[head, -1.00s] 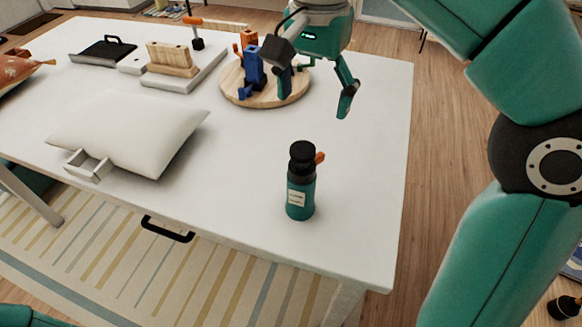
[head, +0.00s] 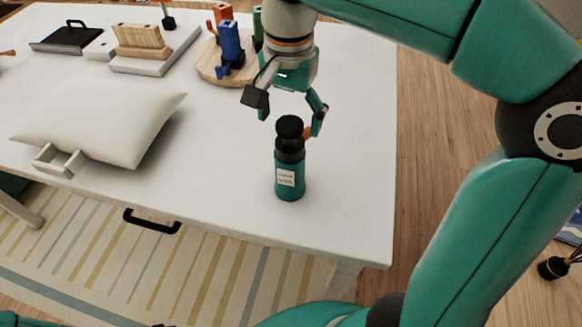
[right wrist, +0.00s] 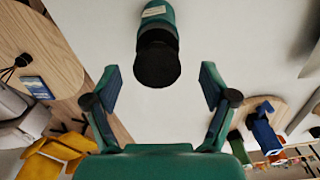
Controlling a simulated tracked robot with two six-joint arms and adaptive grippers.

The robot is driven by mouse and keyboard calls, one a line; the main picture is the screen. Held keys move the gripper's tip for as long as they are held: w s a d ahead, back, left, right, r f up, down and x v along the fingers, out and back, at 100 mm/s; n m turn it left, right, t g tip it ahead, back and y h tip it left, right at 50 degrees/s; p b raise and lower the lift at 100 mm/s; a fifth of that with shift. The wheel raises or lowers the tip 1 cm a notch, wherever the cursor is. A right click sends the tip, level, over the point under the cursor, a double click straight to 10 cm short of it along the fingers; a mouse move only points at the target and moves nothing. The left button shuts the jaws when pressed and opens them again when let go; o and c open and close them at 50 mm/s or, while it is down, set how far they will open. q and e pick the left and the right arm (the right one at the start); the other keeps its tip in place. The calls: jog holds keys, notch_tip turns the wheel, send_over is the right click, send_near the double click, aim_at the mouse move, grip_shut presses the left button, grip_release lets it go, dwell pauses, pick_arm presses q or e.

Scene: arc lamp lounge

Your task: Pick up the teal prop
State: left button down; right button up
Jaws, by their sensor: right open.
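My right gripper (head: 290,121) is open and empty, just behind and above the bottle's top. In the right wrist view, the bottle (right wrist: 157,55) shows at the top, its black cap in line with the gap between the open fingers (right wrist: 159,80). My left gripper is not in view.
A white cushion (head: 110,120) lies at the left. Behind are a round wooden board (head: 208,66) with blue and orange figures (head: 230,42), a wooden block (head: 141,38) on a pale base, and a black tray (head: 66,42). The tabletop around the bottle is clear.

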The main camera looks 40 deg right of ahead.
aim_at(290, 141)
jog(key=shift+s+a+f, duration=0.1)
jog(key=shift+f, duration=1.3)
jog(key=shift+s+f, duration=0.1)
jog(key=shift+f, duration=1.25)
jog(key=shift+r, duration=0.1)
grip_shut()
